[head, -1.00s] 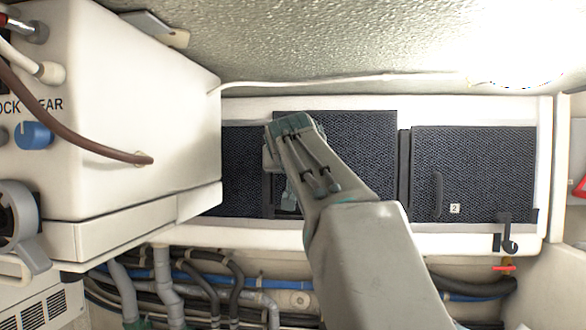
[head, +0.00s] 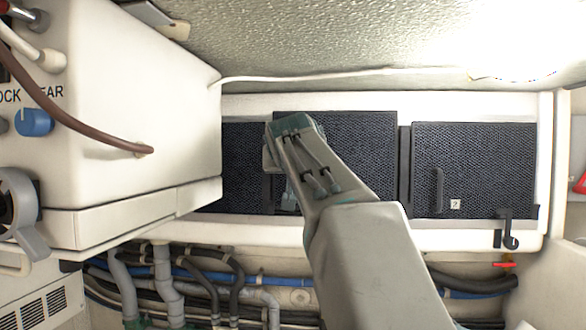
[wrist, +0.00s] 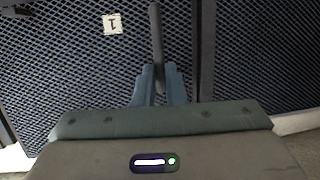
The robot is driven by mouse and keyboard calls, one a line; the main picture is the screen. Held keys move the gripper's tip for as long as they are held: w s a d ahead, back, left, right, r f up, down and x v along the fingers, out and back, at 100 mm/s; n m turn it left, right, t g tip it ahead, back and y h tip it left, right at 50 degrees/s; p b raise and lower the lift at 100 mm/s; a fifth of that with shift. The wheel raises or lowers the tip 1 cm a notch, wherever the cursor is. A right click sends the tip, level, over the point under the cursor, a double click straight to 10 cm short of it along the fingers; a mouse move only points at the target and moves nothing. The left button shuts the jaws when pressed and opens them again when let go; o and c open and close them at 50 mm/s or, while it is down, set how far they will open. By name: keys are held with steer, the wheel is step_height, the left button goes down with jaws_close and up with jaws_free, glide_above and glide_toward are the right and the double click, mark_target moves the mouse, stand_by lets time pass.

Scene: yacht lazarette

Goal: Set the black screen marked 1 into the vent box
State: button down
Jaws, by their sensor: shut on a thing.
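The black screen marked 1 (head: 362,150) is a dark mesh panel in front of the middle of the long white vent box (head: 480,107). Its top edge stands a little higher than that of the screen to its right, and I cannot tell how deep it sits. My gripper (wrist: 160,75) is shut on the black upright handle (wrist: 156,35) of this screen. The label 1 shows upside down beside the handle in the wrist view. My arm hides the screen's lower middle in the head view.
A black screen marked 2 (head: 475,165) sits in the right bay, with a black latch (head: 508,240) below it. A dark mesh panel (head: 243,165) shows at left, partly behind a white equipment box (head: 130,120). Hoses (head: 235,285) run below.

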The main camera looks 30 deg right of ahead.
steer(key=shift+f+b, duration=1.05)
steer(key=shift+f, duration=0.05)
steer(key=c, duration=1.4)
jaws_free()
steer(key=shift+f, duration=0.1)
steer(key=b+v, duration=0.3)
steer(key=v, duration=1.1)
